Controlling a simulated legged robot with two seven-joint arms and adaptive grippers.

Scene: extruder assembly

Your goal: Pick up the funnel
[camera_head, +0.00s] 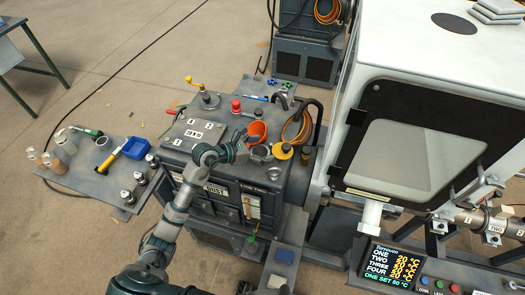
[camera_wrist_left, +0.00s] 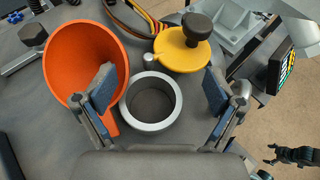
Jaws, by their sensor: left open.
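The orange funnel (camera_head: 258,131) stands on top of the grey machine cabinet in the head view. In the left wrist view the funnel (camera_wrist_left: 75,62) is large at the upper left, its wide mouth facing the camera and its narrow end partly hidden by a finger. My left gripper (camera_head: 243,143) is open and empty beside the funnel. Its two fingers (camera_wrist_left: 160,90) show in the wrist view. The left finger overlaps the funnel's right edge; I cannot tell whether they touch. A dark gripper, apparently my right (camera_wrist_left: 296,155), shows small at the lower right, its jaws unclear.
A grey metal ring (camera_wrist_left: 151,101) lies between the fingers in view, next to the funnel. A yellow lid with a black knob (camera_wrist_left: 182,50) is close to the right. Coiled orange cable (camera_head: 297,128) lies behind. A side shelf (camera_head: 92,172) holds jars and a blue bin (camera_head: 136,148).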

